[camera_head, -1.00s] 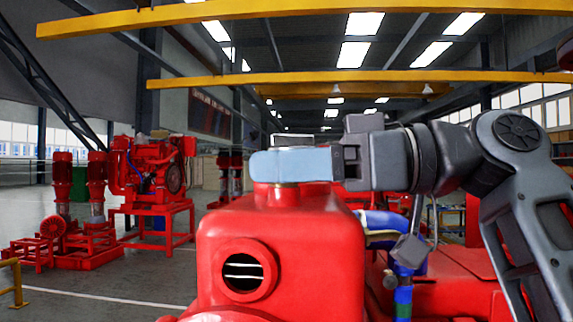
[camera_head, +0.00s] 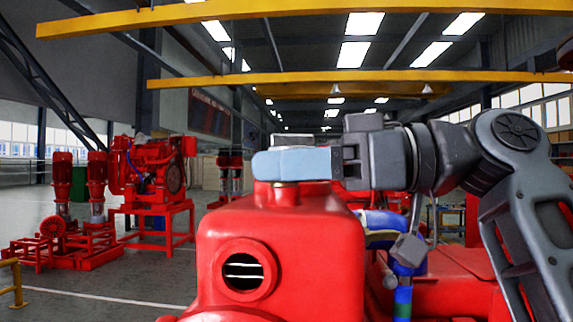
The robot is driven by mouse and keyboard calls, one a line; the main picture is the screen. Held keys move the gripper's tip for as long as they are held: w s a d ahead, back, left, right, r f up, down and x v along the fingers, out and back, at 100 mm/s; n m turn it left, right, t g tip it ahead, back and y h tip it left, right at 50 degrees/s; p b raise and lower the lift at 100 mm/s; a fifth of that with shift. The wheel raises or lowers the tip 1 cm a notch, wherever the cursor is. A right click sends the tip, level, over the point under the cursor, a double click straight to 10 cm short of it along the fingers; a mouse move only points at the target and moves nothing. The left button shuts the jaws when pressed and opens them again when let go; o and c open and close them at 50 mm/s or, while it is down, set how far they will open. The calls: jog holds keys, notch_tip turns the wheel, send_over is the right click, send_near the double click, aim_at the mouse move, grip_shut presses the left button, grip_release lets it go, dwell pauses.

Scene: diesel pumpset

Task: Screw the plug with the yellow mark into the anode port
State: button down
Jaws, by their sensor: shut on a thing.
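The red tank (camera_head: 310,240) of the pumpset fills the lower middle of the head view. A raised neck with a thin gold-coloured rim (camera_head: 285,184) sits on its top. My gripper (camera_head: 268,164) reaches in from the right, its light blue finger level just above this neck. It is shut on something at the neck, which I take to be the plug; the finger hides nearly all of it. I cannot see a yellow mark. The anode port's opening is not visible, and I cannot tell how deep the plug sits.
A round opening with a slotted inside (camera_head: 243,271) faces me on the tank's front. Blue pipework (camera_head: 385,222) runs at the tank's right, beneath my arm. Another red engine (camera_head: 155,165) and red pumps (camera_head: 75,185) stand farther back at left. The air left of my gripper is free.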

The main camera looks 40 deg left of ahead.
jog(key=shift+f+m+t+y+b, duration=0.15)
jog(key=shift+m+t+y+b, duration=0.25)
jog(key=shift+m+t, duration=0.55)
jog(key=m+t, duration=0.2)
jog(key=t, duration=0.1)
jog(key=m+t+y, duration=0.1)
jog(key=m+t, duration=0.1)
jog(key=t, duration=0.2)
jog(key=shift+p, duration=0.4)
jog(key=c, duration=0.9)
grip_release()
jog(key=n+g, duration=0.2)
jog(key=g, duration=0.2)
jog(key=n+g+h, duration=0.1)
jog(key=n+g, duration=0.2)
jog(key=g, duration=0.1)
jog(key=shift+r, duration=0.2)
jog(key=shift+f+n+g+h, duration=0.1)
jog(key=shift+n+g+h, duration=0.3)
jog(key=shift+n+g, duration=0.05)
